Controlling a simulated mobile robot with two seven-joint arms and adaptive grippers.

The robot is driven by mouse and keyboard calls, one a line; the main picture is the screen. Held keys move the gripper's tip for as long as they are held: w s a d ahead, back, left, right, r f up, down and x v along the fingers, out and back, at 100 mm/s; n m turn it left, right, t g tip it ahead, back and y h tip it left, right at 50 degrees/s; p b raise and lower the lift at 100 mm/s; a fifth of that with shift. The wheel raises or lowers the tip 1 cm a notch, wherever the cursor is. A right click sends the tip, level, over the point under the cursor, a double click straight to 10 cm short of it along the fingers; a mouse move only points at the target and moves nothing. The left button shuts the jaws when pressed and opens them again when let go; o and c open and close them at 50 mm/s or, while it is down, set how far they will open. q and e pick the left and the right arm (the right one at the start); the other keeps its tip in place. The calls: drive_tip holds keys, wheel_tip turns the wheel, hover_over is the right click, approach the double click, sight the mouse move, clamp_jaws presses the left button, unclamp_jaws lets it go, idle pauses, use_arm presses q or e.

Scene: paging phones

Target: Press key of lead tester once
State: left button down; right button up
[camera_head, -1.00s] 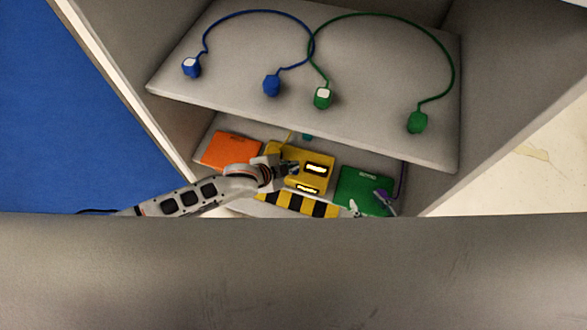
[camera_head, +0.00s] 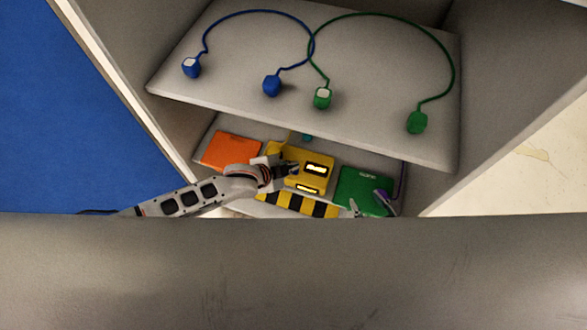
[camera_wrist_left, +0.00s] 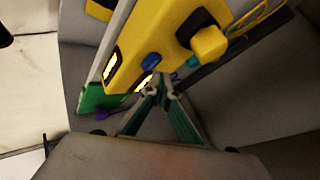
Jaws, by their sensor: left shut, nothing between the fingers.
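The lead tester is a yellow box (camera_head: 318,172) with two lit displays on the lower shelf. In the left wrist view, the lead tester (camera_wrist_left: 130,65) shows a blue key (camera_wrist_left: 151,61) beside the displays, and a yellow knob on a black base. My left gripper (camera_head: 296,169) reaches in from the left over the tester's left side. In the left wrist view, the shut, empty fingertips of my left gripper (camera_wrist_left: 160,90) lie just below the blue key. I cannot tell whether they touch the tester. The key is hidden in the head view.
An orange box (camera_head: 231,150) lies left of the tester and a green box (camera_head: 364,188) right of it, with a purple lead (camera_head: 384,196). A yellow-black striped strip (camera_head: 298,204) runs in front. The upper shelf (camera_head: 240,95) holds blue and green leads close above.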

use_arm(q)
drive_tip(key=shift+f, duration=0.4)
drive_tip(key=shift+f+b, duration=0.3)
drive_tip(key=shift+f, duration=0.15)
idle(0.7)
drive_tip(key=shift+r, duration=0.1)
drive_tip(key=shift+r+p, duration=0.7)
drive_tip(key=shift+p, duration=0.15)
drive_tip(key=shift+r, duration=0.1)
drive_tip(key=shift+r, duration=0.1)
